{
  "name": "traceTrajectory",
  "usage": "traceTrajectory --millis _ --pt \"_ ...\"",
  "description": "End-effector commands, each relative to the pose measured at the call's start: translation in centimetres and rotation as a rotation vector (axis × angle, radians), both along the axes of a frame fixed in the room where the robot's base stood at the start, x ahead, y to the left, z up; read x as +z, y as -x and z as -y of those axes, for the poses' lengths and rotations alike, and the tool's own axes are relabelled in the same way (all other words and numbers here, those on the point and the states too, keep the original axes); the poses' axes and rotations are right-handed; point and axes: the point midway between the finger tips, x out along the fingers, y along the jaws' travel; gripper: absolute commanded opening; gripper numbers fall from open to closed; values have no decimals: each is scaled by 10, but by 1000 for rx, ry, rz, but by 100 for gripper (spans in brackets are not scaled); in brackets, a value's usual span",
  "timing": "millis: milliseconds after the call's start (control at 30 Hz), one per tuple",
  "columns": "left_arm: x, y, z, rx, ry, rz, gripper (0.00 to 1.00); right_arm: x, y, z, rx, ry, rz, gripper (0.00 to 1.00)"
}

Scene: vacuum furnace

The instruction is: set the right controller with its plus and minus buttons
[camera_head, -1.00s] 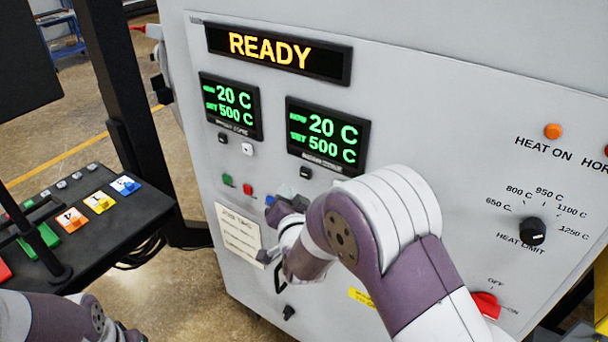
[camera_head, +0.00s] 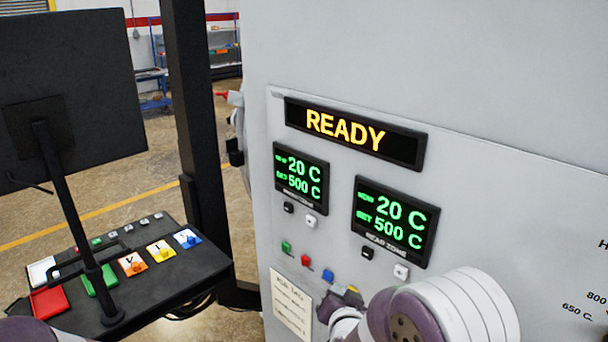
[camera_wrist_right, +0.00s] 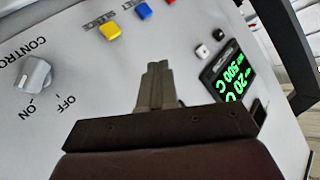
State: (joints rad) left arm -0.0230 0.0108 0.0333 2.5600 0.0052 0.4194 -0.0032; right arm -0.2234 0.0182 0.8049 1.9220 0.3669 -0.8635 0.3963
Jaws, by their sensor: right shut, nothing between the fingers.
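The right controller (camera_head: 396,220), labelled REAR ZONE, shows NOW 20 C and SET 500 C in green. Under it are a black button (camera_head: 367,253) and a white button (camera_head: 401,271); any plus or minus marks are too small to read. My right gripper (camera_wrist_right: 156,82) is shut and empty, pointing at the panel in the wrist view. The wrist view shows one controller (camera_wrist_right: 228,78) beside the fingers, seemingly the left one. My left gripper is out of view.
The left controller (camera_head: 301,179) also reads 20 C and 500 C. The READY display (camera_head: 353,133) is above. Green (camera_head: 286,247), red (camera_head: 306,260), blue (camera_head: 328,275) and yellow (camera_wrist_right: 110,32) buttons sit below. A console (camera_head: 150,285) with a monitor (camera_head: 70,95) stands left.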

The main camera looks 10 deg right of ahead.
Motion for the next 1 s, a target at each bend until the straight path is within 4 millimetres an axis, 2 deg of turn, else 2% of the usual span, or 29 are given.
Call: traceTrajectory --millis 67,100,167,200,300,367,400,467,1000 --pt "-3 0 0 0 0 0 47 -43 33 -12 125 85 -263 0" --pt "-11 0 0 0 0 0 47 -67 59 -15 208 140 -420 0" --pt "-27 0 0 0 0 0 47 -97 105 -12 333 215 -647 0" --pt "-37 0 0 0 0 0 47 -111 137 -6 409 257 -786 0" --pt "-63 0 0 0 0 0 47 -129 207 16 548 329 -1046 0" --pt "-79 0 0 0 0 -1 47 -135 235 29 582 347 -1136 0" --pt "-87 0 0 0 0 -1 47 -136 239 35 572 349 -1140 0" --pt "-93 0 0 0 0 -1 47 -135 234 41 545 345 -1111 0" --pt "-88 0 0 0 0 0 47 -129 230 43 528 333 -1105 0"
